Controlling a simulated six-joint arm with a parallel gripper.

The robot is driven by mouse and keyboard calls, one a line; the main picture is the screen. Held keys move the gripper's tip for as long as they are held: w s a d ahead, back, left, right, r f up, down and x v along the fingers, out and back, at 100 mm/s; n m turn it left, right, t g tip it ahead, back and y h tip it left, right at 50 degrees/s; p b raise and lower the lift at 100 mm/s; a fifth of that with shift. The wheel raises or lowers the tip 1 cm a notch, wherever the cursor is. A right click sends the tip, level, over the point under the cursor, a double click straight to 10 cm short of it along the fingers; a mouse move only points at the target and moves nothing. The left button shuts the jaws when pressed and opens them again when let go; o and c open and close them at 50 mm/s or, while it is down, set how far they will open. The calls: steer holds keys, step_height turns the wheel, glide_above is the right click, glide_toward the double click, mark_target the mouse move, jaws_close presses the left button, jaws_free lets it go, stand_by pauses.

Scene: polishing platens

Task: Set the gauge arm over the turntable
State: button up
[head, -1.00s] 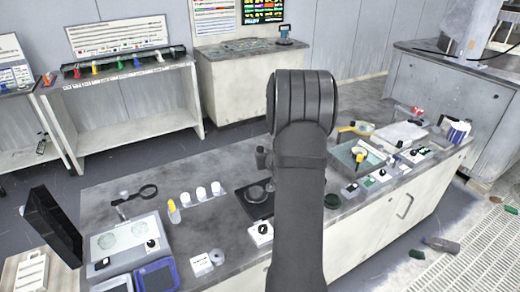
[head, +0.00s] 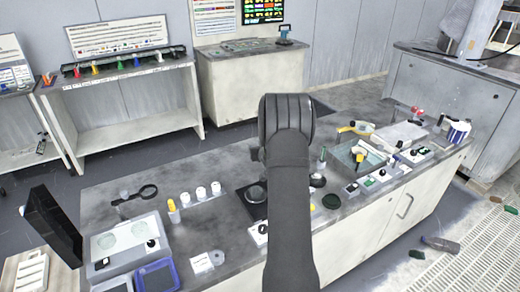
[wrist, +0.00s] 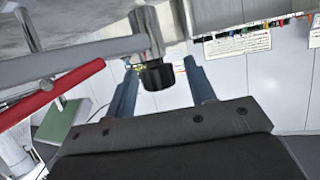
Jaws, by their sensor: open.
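In the wrist view, a grey metal bar (wrist: 75,57) runs in from the left to a bright post that carries a black knob (wrist: 157,75); it may be the gauge arm. My gripper (wrist: 163,76) is open, its two blue-grey fingers either side of the knob, with space showing beside it. Contact cannot be told. In the head view, a black square base (head: 244,207) with a dark round disc (head: 256,193) is perhaps the turntable, partly hidden by my arm. The gripper and the knob are hidden in the head view.
A red bar (wrist: 55,97) lies close to the grey bar in the wrist view. A dark green disc (head: 332,201) and a tray (head: 345,152) are right of my arm.

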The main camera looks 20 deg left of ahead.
jaws_close()
steer(key=shift+s, duration=0.2)
steer(key=shift+s+d+n+g+y, duration=0.65)
steer(key=shift+s+n+g+y, duration=0.5)
steer(key=shift+s+n+g, duration=1)
steer(key=shift+s+d+n+g+y, duration=0.6)
steer(key=shift+s+n+g+y, duration=0.6)
steer(key=shift+s+n+g, duration=0.95)
steer(key=shift+s+d+n+g+y, duration=0.65)
steer(key=shift+s+n+g+y, duration=0.8)
steer(key=shift+s, duration=1.15)
steer(key=shift+n+h, duration=0.3)
steer(key=shift+n, duration=0.05)
jaws_free()
